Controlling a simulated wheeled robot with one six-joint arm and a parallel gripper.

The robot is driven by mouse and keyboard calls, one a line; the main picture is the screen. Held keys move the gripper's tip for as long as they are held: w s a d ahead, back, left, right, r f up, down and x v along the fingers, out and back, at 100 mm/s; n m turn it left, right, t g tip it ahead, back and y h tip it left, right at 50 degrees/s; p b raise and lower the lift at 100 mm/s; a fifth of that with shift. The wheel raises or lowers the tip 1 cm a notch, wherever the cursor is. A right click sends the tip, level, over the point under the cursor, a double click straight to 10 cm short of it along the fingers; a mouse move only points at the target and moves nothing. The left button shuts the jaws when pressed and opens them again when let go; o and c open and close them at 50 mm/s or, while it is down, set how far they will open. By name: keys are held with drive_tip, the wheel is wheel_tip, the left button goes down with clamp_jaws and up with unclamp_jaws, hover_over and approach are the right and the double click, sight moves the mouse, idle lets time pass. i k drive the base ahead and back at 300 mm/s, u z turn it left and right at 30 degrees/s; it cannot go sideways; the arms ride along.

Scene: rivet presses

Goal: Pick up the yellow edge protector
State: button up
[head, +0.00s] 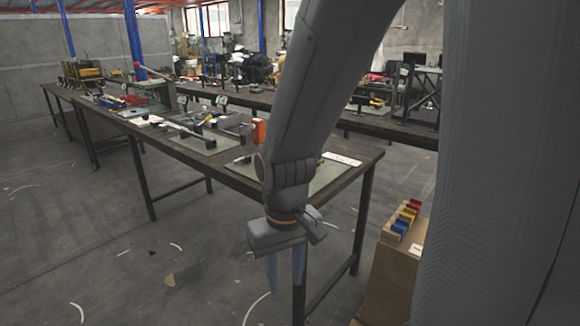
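A yellow piece (407,215), which looks like the edge protector, sits on top of a cardboard box (388,285) at the lower right. It is in a row between a red piece (413,205) and a blue piece (400,227), and its exact shape is too small to tell. My gripper (286,268) hangs pointing down in front of the table's near corner, to the left of the box and apart from it. Its two bluish fingers are spread with a gap between them, and nothing shows in the gap.
A long dark workbench (238,180) with tools and mats runs back to the left. Another bench (390,128) stands behind. The concrete floor (130,255) at left is mostly open, with scattered light strips and scraps.

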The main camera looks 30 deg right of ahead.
sight(406, 219)
drive_tip(key=z, duration=1)
drive_tip(key=i, duration=0.85)
drive_tip(key=z, duration=0.8)
